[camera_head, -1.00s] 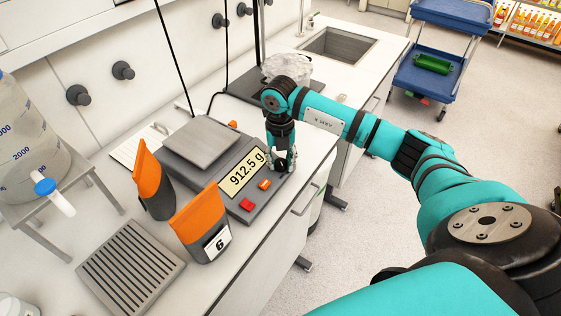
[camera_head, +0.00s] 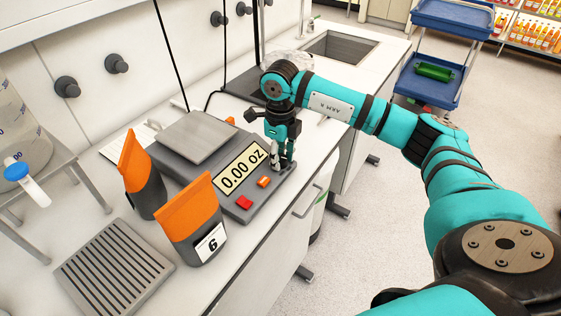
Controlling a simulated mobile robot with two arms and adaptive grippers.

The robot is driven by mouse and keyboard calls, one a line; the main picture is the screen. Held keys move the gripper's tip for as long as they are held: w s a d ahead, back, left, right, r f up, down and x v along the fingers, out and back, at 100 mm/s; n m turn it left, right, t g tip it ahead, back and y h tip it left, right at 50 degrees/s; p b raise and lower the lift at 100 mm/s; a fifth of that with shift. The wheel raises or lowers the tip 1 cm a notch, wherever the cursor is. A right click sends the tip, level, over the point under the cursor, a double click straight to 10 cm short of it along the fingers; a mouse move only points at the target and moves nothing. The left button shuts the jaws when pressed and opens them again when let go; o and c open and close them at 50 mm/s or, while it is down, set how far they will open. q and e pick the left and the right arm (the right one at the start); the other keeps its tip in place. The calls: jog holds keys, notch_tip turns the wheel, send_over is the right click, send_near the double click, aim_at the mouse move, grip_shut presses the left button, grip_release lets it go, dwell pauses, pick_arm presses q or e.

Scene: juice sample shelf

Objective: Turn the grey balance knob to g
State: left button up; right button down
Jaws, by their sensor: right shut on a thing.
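The grey balance (camera_head: 233,207) stands on the white bench, and its display (camera_head: 241,170) reads 0.00 oz. Its flat weighing plate (camera_head: 197,137) is empty. My right gripper (camera_head: 281,162) points down at the right end of the balance's front panel, shut on the balance knob. The fingers hide most of the knob, so I cannot read its pointer or any marks around it. My left gripper is not in view.
Two orange-topped dark bags (camera_head: 140,172) (camera_head: 192,220), one labelled 6, stand left of the balance. A slotted grey tray (camera_head: 115,266) lies in front of them. Red (camera_head: 244,202) and orange (camera_head: 264,181) buttons sit beside the gripper.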

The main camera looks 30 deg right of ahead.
aim_at(281, 157)
jog(key=n+b, duration=0.1)
jog(key=n, duration=0.2)
jog(key=shift+b, duration=0.4)
jog(key=shift+n+b, duration=0.6)
jog(key=shift+n, duration=0.9)
jog(key=shift+r, duration=0.1)
jog(key=c, duration=0.9)
grip_release()
jog(key=shift+c, duration=0.2)
notch_tip(281, 157, up, 12)
